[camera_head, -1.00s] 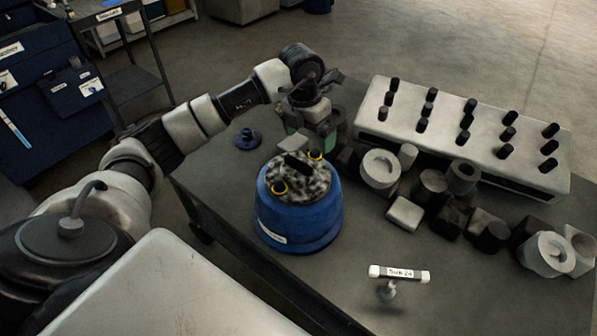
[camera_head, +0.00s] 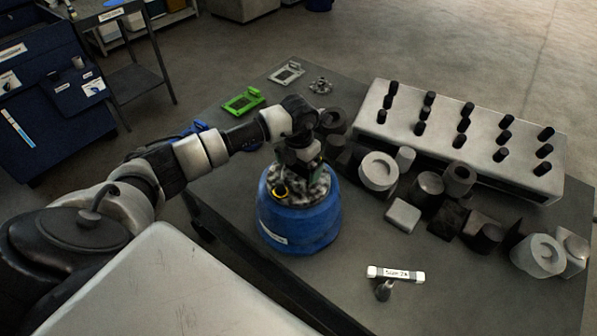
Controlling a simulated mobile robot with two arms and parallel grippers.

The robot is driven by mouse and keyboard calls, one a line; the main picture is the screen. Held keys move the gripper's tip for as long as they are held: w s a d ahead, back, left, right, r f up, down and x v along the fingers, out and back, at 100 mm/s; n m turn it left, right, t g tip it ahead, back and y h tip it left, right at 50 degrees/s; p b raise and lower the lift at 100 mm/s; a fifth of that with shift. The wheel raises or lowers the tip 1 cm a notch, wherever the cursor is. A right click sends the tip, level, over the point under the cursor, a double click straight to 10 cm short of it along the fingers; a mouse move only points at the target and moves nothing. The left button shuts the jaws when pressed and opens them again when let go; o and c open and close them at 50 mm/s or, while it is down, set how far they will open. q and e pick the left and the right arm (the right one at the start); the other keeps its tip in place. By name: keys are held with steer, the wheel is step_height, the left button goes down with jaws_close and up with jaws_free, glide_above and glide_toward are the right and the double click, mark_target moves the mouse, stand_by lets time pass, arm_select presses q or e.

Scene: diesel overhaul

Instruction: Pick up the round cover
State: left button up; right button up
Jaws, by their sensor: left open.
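A round cover (camera_head: 318,188) with a mottled black-and-white top lies on a blue round body (camera_head: 300,222) on the table. My left gripper (camera_head: 301,168) is open and sits right over the cover, pointing down. It hides much of the top and the black handle there. I cannot tell whether the fingers touch the handle or stand around it. My right gripper is not in view.
A grey block with rows of black pegs (camera_head: 455,135) stands at the back right. Several grey and dark round parts crowd its front, such as a pale ring (camera_head: 378,170). A green frame (camera_head: 243,101) lies at the back left.

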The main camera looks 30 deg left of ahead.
arm_select(q)
steer(key=shift+f, duration=0.25)
steer(key=shift+w+r, duration=0.1)
steer(key=c, duration=0.9)
steer(key=shift+r, duration=0.45)
steer(key=r, duration=0.1)
steer(key=r+b, duration=0.2)
steer(key=shift+d+r, duration=0.2)
steer(key=shift+d, duration=0.1)
steer(key=s+d+r, duration=0.6)
steer(key=d+r, duration=0.2)
steer(key=d, duration=0.1)
steer(key=shift+s+r+b, duration=0.3)
steer(key=shift+r+b, duration=0.1)
steer(key=shift+b, duration=0.05)
